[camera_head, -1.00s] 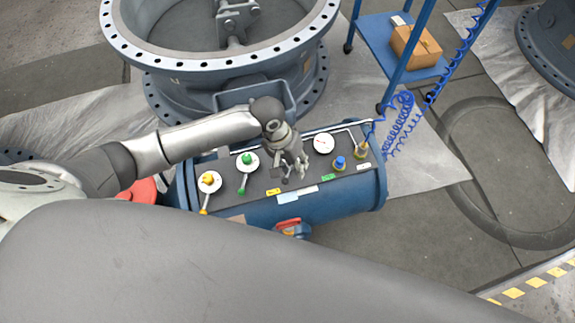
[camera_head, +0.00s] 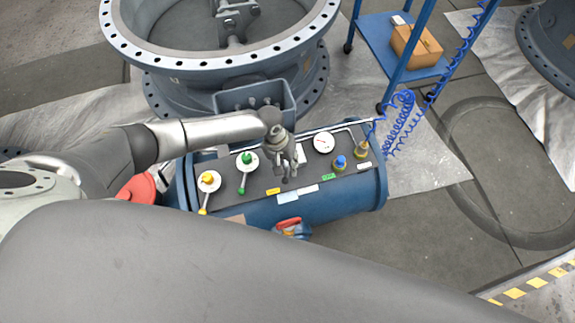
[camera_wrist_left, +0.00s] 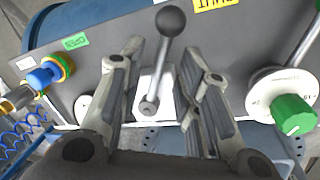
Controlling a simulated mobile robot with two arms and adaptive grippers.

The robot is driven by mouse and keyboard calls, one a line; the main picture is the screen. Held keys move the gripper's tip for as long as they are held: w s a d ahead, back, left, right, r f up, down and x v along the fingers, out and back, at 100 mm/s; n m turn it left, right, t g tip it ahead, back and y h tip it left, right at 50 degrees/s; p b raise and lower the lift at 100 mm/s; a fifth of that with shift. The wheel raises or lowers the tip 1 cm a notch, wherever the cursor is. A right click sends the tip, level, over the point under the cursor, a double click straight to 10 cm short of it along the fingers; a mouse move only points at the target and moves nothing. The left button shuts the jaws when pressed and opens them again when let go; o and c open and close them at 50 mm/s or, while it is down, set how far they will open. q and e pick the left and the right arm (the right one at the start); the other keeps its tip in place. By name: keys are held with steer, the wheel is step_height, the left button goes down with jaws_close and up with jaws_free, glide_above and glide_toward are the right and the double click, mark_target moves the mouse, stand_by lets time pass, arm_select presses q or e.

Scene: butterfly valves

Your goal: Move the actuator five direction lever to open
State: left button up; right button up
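The lever (camera_wrist_left: 168,55) has a dark grey ball knob and a thin grey stem on a white base plate (camera_wrist_left: 143,84), set in the dark panel. My left gripper (camera_wrist_left: 160,60) is open, with one finger on each side of the lever; I cannot tell whether either finger touches it. In the head view my left gripper (camera_head: 289,176) points down at the middle of the panel (camera_head: 265,183) and mostly hides the lever. The panel is on top of a blue tank (camera_head: 330,203). My right gripper is not in view.
Yellow-knobbed (camera_head: 208,179) and green-knobbed (camera_head: 246,158) valves are left of the gripper in the head view. A gauge (camera_head: 324,142), a blue knob (camera_head: 340,162) and a brass fitting (camera_head: 361,150) are to its right. A large flanged valve (camera_head: 210,75) stands behind.

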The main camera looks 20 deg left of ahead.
arm_select(q)
steer(key=shift+d+f, duration=0.1)
steer(key=shift+f, duration=0.45)
jaws_close()
